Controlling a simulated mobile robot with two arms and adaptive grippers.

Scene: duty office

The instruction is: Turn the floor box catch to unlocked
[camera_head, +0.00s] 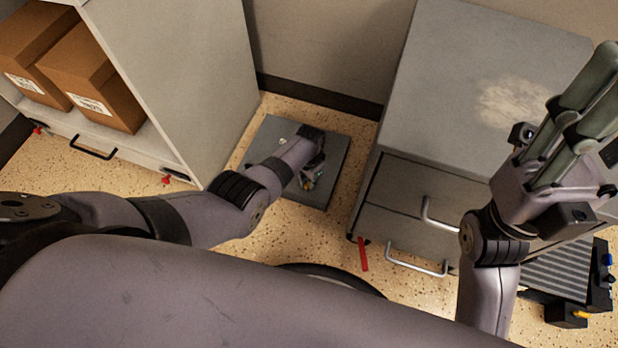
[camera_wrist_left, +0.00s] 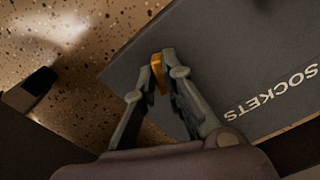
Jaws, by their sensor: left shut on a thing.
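The floor box is a flat grey square lid (camera_head: 337,152) set in the speckled floor between the shelf unit and the drawer cabinet. In the left wrist view its lid (camera_wrist_left: 235,65) carries the word SOCKETS in white. My left gripper (camera_head: 312,178) reaches down over the lid. In the left wrist view the left gripper (camera_wrist_left: 163,72) is shut on a small orange-brass catch (camera_wrist_left: 157,70) near the lid's edge. The fingers hide part of the catch, and I cannot tell its setting. My right gripper (camera_head: 594,105) is raised over the cabinet's right side, away from the floor box.
A shelf unit (camera_head: 190,70) with cardboard boxes (camera_head: 92,80) stands at left. A grey drawer cabinet (camera_head: 440,100) with metal handles stands close on the right. A red strip (camera_head: 363,253) lies on the floor before it.

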